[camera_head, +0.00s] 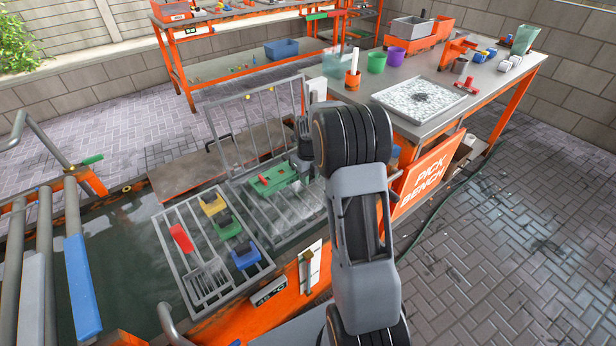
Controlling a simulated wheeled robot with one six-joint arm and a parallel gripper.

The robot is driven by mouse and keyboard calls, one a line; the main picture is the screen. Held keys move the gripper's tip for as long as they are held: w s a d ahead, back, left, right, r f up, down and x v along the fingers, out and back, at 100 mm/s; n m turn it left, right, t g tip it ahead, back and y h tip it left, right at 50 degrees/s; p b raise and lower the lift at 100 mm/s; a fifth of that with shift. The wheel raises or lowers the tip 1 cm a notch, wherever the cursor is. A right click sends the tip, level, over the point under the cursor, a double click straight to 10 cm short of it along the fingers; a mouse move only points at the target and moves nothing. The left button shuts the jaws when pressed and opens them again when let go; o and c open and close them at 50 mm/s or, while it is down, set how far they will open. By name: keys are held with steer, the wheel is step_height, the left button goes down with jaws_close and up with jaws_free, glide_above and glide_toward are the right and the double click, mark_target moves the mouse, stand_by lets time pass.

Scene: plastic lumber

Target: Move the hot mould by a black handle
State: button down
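A green mould (274,181) with a small red part lies on a metal grid inside the water tank. My gripper (302,172) is just to its right, partly hidden behind my arm. I cannot tell whether it touches the mould or whether its fingers are open. A wire rack to the front left holds a yellow block (211,207), a green block (228,232) and a blue block (246,260), each with a black part on top. No black handle shows clearly on the green mould by my gripper. Nothing visible marks which piece is hot.
A red-handled tool (182,238) lies on the wire rack (168,222). An upright mesh lid (262,125) stands behind the grid. The pick bench (478,97) with cups and a white tray (419,97) is at the right.

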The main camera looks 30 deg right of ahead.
mark_target(309, 198)
steer(key=shift+f+b, duration=2)
steer(key=shift+f, duration=1.3)
steer(key=shift+f, duration=0.6)
stand_by(0.4)
steer(key=shift+c, duration=2.1)
jaws_free()
steer(key=shift+s+f, duration=0.1)
steer(key=shift+r+p, duration=2.55)
steer(key=shift+r, duration=1.05)
